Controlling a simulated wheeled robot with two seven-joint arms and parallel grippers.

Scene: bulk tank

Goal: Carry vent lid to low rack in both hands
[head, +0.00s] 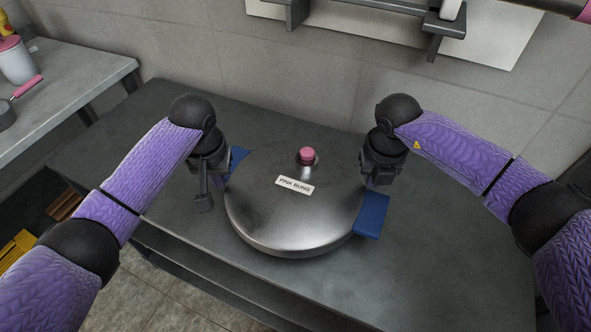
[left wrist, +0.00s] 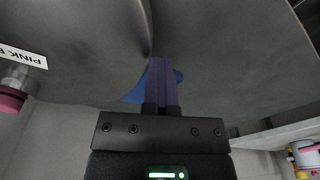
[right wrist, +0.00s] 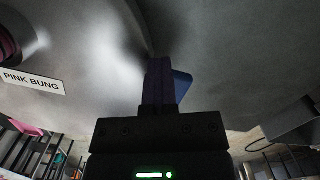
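The vent lid (head: 290,215) is a round, shiny steel disc with a pink knob (head: 307,155) and a "PINK BUNG" label (head: 294,187). It lies level over the dark grey table, apparently resting on it. A blue handle (head: 371,213) sticks out at its right; another (head: 238,156) at its left is mostly hidden by my left gripper. My left gripper (left wrist: 162,80) points down with its fingers together at the left handle (left wrist: 135,95), blue showing on both sides. My right gripper (right wrist: 158,80) has its fingers together at the right handle (right wrist: 183,85). The grip surfaces are hidden.
The dark table (head: 440,265) has bare room right of the lid and at its front. A lighter counter (head: 75,85) with a white pot (head: 16,62) stands at left. A wall rail (head: 360,8) hangs behind. Tiled floor (head: 170,290) shows at front left.

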